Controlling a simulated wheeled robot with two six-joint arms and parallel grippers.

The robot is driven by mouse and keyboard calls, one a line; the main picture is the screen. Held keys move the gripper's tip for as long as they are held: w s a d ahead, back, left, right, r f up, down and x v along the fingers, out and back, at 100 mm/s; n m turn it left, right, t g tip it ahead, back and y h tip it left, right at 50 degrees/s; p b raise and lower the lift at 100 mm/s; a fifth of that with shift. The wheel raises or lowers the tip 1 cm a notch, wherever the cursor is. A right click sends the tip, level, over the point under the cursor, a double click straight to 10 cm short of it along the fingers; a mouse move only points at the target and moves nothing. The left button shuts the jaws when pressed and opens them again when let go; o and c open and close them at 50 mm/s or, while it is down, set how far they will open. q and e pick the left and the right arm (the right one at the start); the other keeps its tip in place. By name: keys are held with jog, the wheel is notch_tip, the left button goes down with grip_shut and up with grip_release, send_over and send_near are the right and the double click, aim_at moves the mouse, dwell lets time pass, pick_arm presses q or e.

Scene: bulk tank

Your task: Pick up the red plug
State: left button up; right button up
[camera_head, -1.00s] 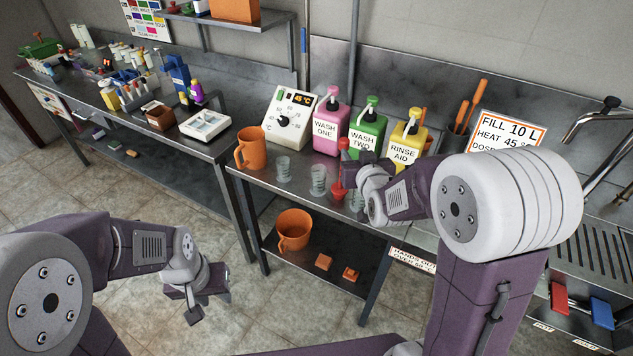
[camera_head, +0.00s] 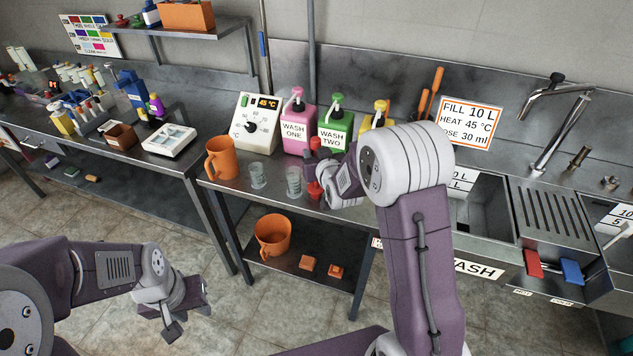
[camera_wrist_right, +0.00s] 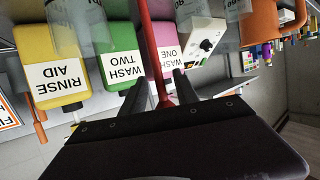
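The red plug (camera_head: 315,190) stands upright on the metal table, beside the clear cups. My right gripper (camera_head: 312,165) is at its upright part and hides its middle in the head view. In the right wrist view, which is upside down, the red plug (camera_wrist_right: 150,50) runs between the two dark fingers of my right gripper (camera_wrist_right: 158,92). Those fingers are apart, with gaps beside the red shaft. My left gripper (camera_head: 187,320) hangs low over the floor at the left, empty, its fingers apart.
Two clear cups (camera_head: 293,182) stand just left of the plug. Behind are the pink (camera_head: 296,125), green (camera_head: 335,128) and yellow (camera_head: 378,116) pump bottles and the dial box (camera_head: 254,122). An orange jug (camera_head: 221,158) is further left. The sink (camera_head: 480,215) lies right.

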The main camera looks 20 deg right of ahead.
jog(key=x, duration=0.2)
jog(key=shift+w+a+f, duration=0.1)
jog(key=shift+w, duration=0.2)
jog(key=shift+s, duration=0.2)
jog(key=c, duration=0.3)
grip_shut()
dwell(0.6)
